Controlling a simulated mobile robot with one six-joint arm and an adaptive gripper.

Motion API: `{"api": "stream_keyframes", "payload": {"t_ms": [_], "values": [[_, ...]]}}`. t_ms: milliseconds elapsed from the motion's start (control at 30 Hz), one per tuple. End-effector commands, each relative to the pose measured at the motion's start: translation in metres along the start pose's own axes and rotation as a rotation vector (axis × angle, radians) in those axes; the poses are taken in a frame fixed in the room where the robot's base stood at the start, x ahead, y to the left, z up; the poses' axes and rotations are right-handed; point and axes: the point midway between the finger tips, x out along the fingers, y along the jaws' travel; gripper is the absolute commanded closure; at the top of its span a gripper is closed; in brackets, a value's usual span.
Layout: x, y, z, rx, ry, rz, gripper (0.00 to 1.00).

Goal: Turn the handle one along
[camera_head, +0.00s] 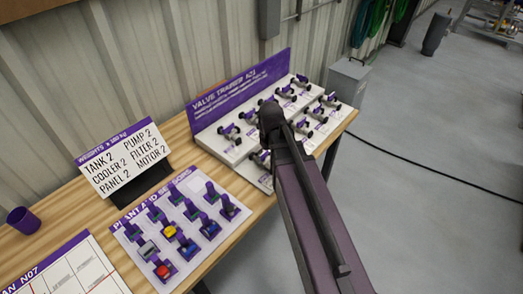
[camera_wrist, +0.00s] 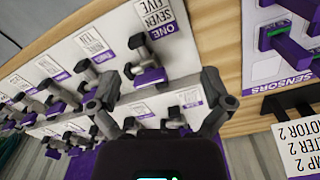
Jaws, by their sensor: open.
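The valve trainer board (camera_head: 238,150) stands on the wooden bench with rows of small grey valves with purple handles (camera_head: 302,80). My arm covers part of its front. In the wrist view the board (camera_wrist: 125,55) shows tilted, with white labels beside the valves. My gripper (camera_wrist: 160,100) is open, its two fingers spread and nothing held. A valve with a purple handle (camera_wrist: 150,77) sits just beyond the gap between the fingertips, beside a label reading ONE, SEVEN, FIVE. Another valve (camera_wrist: 174,125) is partly hidden behind my gripper's body. I cannot tell whether a finger touches a valve.
A sensor board (camera_head: 190,268) with coloured blocks and a weights sign (camera_head: 118,160) stand on the bench to the left. A purple cup (camera_head: 23,220) is at far left. A grey box (camera_head: 347,80) stands beyond the bench. The floor at right is open, with a cable across it.

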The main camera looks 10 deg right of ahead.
Motion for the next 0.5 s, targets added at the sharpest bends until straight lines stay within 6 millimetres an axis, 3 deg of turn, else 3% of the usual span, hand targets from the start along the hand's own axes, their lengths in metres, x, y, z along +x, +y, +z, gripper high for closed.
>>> {"api": "stream_keyframes", "payload": {"t_ms": [33, 200, 333, 500], "values": [[-0.017, 0.006, -0.022, -0.051, 0.0, 0.0, 0.0], [-0.039, 0.018, -0.065, -0.228, 0.0, 0.0, 0.0], [-0.048, 0.022, -0.084, -0.319, 0.0, -0.001, 0.0], [-0.049, 0.024, -0.09, -0.362, 0.0, -0.001, 0.0]]}}
